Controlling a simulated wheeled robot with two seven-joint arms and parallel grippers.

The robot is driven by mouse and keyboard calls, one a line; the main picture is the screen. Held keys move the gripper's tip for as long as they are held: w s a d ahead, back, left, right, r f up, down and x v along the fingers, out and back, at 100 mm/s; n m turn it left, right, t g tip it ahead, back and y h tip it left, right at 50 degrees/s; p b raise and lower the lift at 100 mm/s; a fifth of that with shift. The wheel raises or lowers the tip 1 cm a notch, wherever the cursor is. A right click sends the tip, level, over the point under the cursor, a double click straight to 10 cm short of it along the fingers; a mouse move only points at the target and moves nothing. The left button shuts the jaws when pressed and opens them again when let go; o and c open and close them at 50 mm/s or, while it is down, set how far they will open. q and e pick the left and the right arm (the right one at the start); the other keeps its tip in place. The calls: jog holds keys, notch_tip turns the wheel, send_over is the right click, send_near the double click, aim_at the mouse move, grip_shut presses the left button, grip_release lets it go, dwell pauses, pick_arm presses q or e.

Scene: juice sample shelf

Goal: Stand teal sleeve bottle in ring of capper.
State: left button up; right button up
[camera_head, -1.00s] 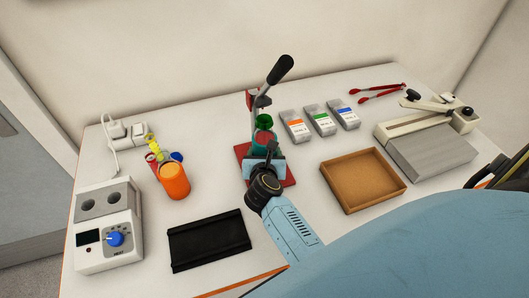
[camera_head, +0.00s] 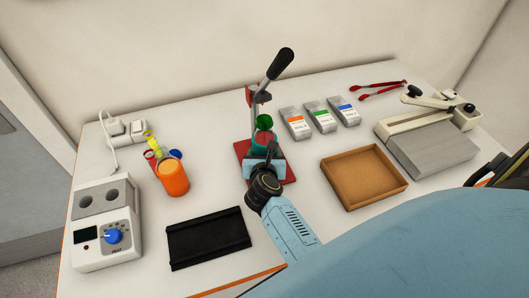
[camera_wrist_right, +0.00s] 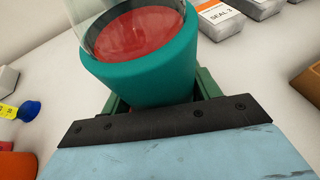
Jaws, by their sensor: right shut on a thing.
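The teal sleeve bottle (camera_head: 265,141) is upright or nearly so at the capper, above its red base (camera_head: 288,170). In the right wrist view its teal sleeve (camera_wrist_right: 140,78) sits between green finger pads, with a clear upper part and red inside. My right gripper (camera_head: 268,158) is shut on the bottle from the near side. A green round top (camera_head: 264,122) shows above the sleeve. The capper (camera_head: 258,97) stands behind, its black-handled lever (camera_head: 280,64) raised. The ring and the bottle's foot are hidden, so I cannot tell whether it is seated. My left gripper is out of view.
An orange cup (camera_head: 173,178) and small coloured items stand left, near a control box (camera_head: 105,232). A black tray (camera_head: 208,239) lies in front. Seal packs (camera_head: 320,118), a brown tray (camera_head: 345,186), red tongs (camera_head: 378,89) and a sealer (camera_head: 430,150) are at right.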

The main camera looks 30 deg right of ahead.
jog(key=shift+s+f, duration=0.1)
jog(key=shift+f, duration=0.45)
dwell(0.9)
jog(key=o, duration=1.2)
jog(key=shift+a+f, duration=0.1)
jog(key=shift+o, duration=0.2)
jog(key=shift+s+f, duration=0.1)
jog(key=shift+s, duration=0.05)
jog(key=shift+s+a, duration=0.1)
jog(key=shift+s, duration=0.25)
jog(key=v, duration=0.7)
jog(key=r+v, duration=0.1)
jog(key=v, duration=0.3)
jog(key=shift+w+a, duration=0.25)
jog(key=shift+a, duration=0.05)
jog(key=shift+d, duration=0.1)
